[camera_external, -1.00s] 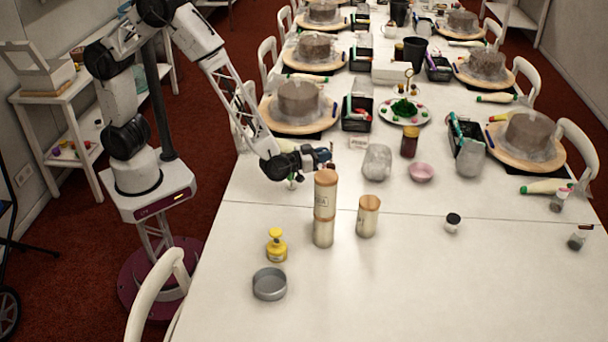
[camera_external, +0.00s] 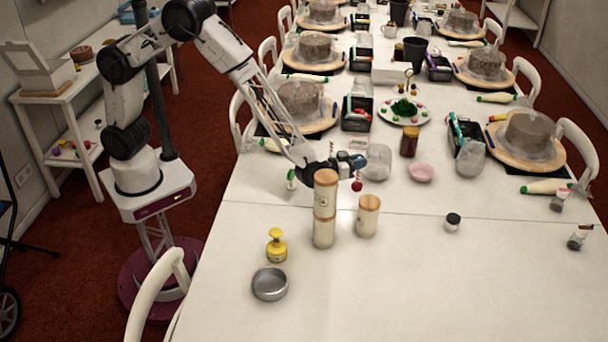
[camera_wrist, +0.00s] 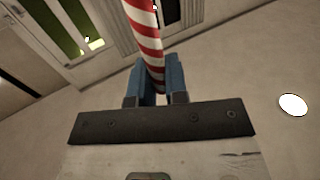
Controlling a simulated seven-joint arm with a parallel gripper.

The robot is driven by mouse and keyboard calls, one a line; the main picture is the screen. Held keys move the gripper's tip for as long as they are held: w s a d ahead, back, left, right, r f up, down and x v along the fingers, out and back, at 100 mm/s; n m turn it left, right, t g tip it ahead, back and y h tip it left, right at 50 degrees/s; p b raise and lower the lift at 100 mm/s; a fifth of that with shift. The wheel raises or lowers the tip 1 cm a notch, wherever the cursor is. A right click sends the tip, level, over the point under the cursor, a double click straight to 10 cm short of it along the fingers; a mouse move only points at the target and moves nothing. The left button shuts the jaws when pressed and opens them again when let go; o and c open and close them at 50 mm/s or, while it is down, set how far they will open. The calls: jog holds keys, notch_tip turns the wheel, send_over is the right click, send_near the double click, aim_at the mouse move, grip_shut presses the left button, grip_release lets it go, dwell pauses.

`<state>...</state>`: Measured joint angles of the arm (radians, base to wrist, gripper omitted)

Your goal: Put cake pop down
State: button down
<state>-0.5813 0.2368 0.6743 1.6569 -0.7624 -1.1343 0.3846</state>
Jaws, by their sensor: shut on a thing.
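My gripper (camera_external: 357,163) is above the table behind the two cream canisters. Its blue fingers (camera_wrist: 154,82) are shut on a red-and-white striped stick (camera_wrist: 146,35), seen close in the wrist view. A small red ball, the cake pop (camera_external: 357,184), shows just under the fingers in the external view, above the short canister. The wrist view does not show the ball. Whether the ball touches anything beneath it, I cannot tell.
A tall canister (camera_external: 324,215) and a short canister (camera_external: 368,216) stand close by. A small green-and-white thing (camera_external: 291,178) is left of my gripper. A glass jar (camera_external: 378,160) and pink bowl (camera_external: 421,172) are to the right.

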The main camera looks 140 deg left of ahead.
jog(key=shift+w+a+f, duration=0.2)
jog(key=shift+w+a, duration=0.95)
jog(key=shift+w, duration=0.3)
jog(key=shift+f, duration=1.85)
jog(key=c, duration=1.1)
grip_release()
jog(key=shift+c, duration=0.2)
jog(key=v, duration=1.2)
